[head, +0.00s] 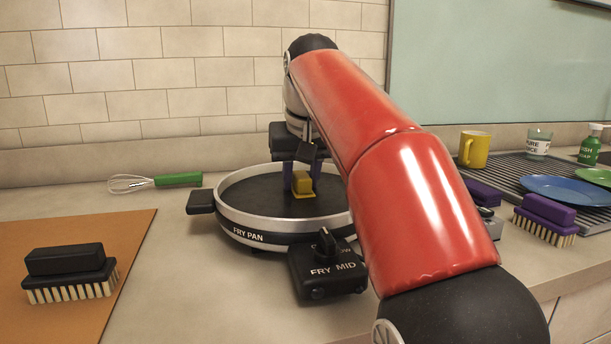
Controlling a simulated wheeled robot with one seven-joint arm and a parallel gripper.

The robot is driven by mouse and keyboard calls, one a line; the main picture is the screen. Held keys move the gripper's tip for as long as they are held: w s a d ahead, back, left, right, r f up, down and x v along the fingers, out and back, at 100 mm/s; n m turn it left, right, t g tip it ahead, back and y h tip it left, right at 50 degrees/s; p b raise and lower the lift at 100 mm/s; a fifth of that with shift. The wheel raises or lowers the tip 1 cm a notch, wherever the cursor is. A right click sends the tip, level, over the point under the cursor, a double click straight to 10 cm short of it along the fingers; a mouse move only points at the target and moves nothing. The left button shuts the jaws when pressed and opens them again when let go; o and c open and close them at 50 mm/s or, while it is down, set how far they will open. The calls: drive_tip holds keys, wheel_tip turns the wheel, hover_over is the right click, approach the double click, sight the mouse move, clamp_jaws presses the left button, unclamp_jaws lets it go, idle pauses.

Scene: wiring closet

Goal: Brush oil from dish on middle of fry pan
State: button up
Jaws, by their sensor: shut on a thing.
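The fry pan (265,226) is a round pan with a black cooking surface and a silver rim marked "FRY PAN". It stands on the counter in the middle of the head view. My gripper (302,176) points down over the middle of the pan, shut on a small yellow block-like thing (302,184), which may be the brush. The yellow thing's lower edge is at or just above the pan surface; I cannot tell if it touches. My red arm hides the pan's right side. No oil dish can be made out.
A black brush (70,272) lies on an orange-brown board (140,240) at left. A whisk (155,182) lies behind. At right are a purple brush (545,220), a blue plate (565,190) and a yellow mug (473,149).

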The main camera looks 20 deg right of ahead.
drive_tip(key=shift+d, duration=1.15)
drive_tip(key=shift+a, duration=1.2)
drive_tip(key=shift+d, duration=1.25)
drive_tip(key=shift+r, duration=0.9)
